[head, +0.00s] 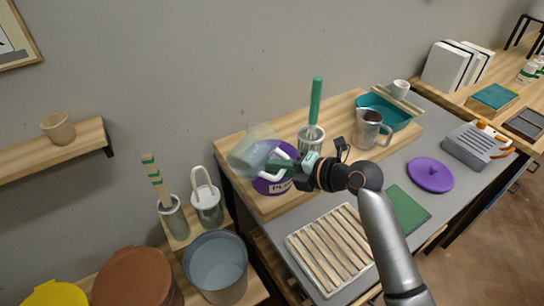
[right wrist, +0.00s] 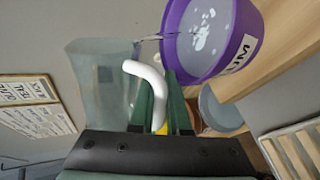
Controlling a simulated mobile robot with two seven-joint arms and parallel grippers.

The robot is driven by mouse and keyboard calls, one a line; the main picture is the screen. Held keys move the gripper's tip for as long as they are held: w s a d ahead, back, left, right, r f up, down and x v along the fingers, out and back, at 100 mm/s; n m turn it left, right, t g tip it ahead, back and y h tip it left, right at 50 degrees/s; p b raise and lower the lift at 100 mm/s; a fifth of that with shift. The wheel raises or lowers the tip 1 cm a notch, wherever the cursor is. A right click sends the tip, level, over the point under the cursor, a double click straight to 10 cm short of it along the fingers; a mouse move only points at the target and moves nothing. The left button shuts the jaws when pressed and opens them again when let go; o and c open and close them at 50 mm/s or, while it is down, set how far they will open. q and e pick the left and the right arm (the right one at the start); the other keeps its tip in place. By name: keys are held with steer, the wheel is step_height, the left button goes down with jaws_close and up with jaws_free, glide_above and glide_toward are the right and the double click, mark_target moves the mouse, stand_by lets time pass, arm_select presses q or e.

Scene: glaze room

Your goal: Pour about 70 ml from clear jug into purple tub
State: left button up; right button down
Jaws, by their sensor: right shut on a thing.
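The clear jug (head: 249,156) is tipped over beside and above the purple tub (head: 264,187) at the left end of the wooden board. My right gripper (head: 281,166) is shut on the jug's white handle, which shows between the green fingers (right wrist: 162,110) in the right wrist view. There the jug (right wrist: 100,85) has its lip at the tub's rim, and a thin pale stream runs from lip to tub. The tub (right wrist: 249,48) holds bluish-grey liquid with white patches on its surface. How much is in the jug cannot be told. My left gripper is not in view.
A whisk with a green handle (head: 315,100) stands in a container just behind. A grey pitcher (head: 366,131) and teal bowl (head: 400,114) stand farther right. A slatted rack (head: 330,250) and purple lid (head: 430,175) lie nearer. A bucket (head: 216,265) stands below left.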

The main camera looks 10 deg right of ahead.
stand_by(0.3)
steer(key=n+t+b, duration=0.1)
steer(key=b, duration=0.1)
steer(key=n+t+h+b, duration=0.1)
steer(key=n, duration=0.1)
steer(key=shift+s+a+f+b, duration=0.1)
steer(key=shift+s+a+b, duration=0.1)
steer(key=shift+b, duration=0.15)
steer(key=shift+w+n+t+b, duration=0.1)
steer(key=shift+n+t+b, duration=0.2)
steer(key=shift+n, duration=0.1)
stand_by(1.6)
